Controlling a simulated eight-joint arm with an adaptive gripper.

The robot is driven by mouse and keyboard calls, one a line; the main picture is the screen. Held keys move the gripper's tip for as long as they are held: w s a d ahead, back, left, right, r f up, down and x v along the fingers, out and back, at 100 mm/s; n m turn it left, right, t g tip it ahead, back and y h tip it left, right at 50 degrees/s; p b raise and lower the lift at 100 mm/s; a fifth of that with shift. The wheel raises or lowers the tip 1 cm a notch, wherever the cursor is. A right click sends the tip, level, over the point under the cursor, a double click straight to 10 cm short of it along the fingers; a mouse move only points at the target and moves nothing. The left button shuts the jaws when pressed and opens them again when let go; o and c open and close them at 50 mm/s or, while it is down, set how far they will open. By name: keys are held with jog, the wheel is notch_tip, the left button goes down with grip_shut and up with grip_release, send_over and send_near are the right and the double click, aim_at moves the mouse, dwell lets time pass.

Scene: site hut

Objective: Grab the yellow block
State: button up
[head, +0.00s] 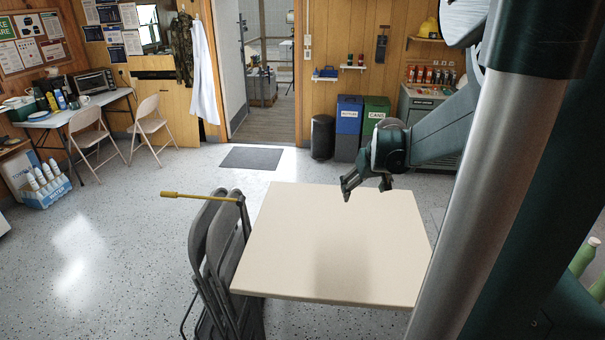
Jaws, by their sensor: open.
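I see no yellow block in the head view. The table (330,245) has a pale cream top that looks bare. My gripper (366,189) is at the table's far edge, seen above or near it, with its fingers apart and nothing visible between them. My arm and column hide the right side of the view.
Folded grey chairs (208,250) stand against the table's left side. Blue (348,122) and green (376,118) bins and a black bin (322,137) stand by the back wall. A yellow hard hat (429,28) sits on a high shelf. The left floor is largely clear.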

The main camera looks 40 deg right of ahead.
jog(key=s+d+f+m, duration=0.1)
jog(key=s+d+f, duration=0.6)
jog(key=d, duration=0.5)
jog(key=s+d+f+m+g+b, duration=0.1)
jog(key=s+d+f, duration=0.6)
jog(key=s+d, duration=0.5)
jog(key=s+d+f+m, duration=0.1)
jog(key=s+d+f, duration=0.6)
jog(key=d, duration=0.7)
jog(key=shift+s+d+f+m+b, duration=0.2)
jog(key=shift+s+f+m+b, duration=0.15)
jog(key=shift+s, duration=0.85)
jog(key=shift+f, duration=0.1)
jog(key=shift+b+x, duration=0.3)
jog(key=shift+x, duration=0.95)
jog(key=shift+f, duration=0.1)
jog(key=shift+b+x, duration=0.85)
jog(key=shift+x, duration=1.7)
